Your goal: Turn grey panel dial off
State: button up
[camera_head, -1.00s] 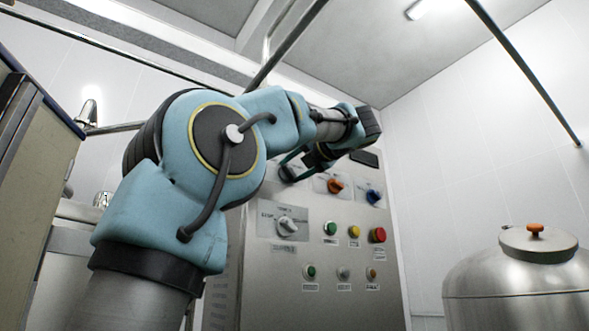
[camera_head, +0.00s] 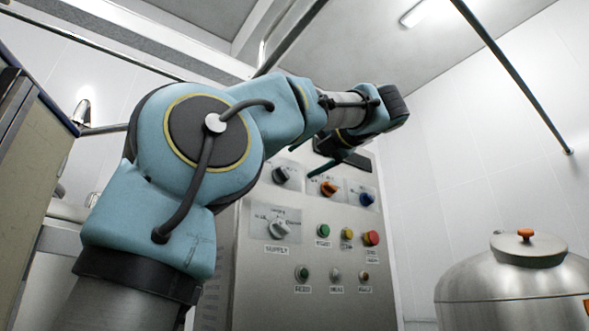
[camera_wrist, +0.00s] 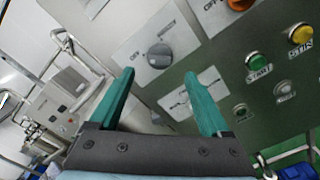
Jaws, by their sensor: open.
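The grey dial (camera_wrist: 159,56) sits on a white plate with an OFF label, at the upper middle of the wrist view. It also shows as a dark grey knob (camera_head: 282,175) at the panel's upper left in the head view. My gripper (camera_wrist: 160,74) is open and empty, its two green fingers spread. In the wrist picture the dial lies just beyond and between the fingertips, with no contact visible. In the head view my gripper (camera_head: 325,168) hangs in front of the panel's top, right of the dial, partly hidden by my arm.
On the steel panel (camera_head: 245,280) are an orange dial (camera_head: 328,188), a blue dial (camera_head: 367,198), a lower pale selector (camera_head: 279,229) and several coloured buttons, including a red one (camera_head: 371,237). A steel tank (camera_head: 520,285) stands at right.

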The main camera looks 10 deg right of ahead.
jog(key=shift+v, duration=1.4)
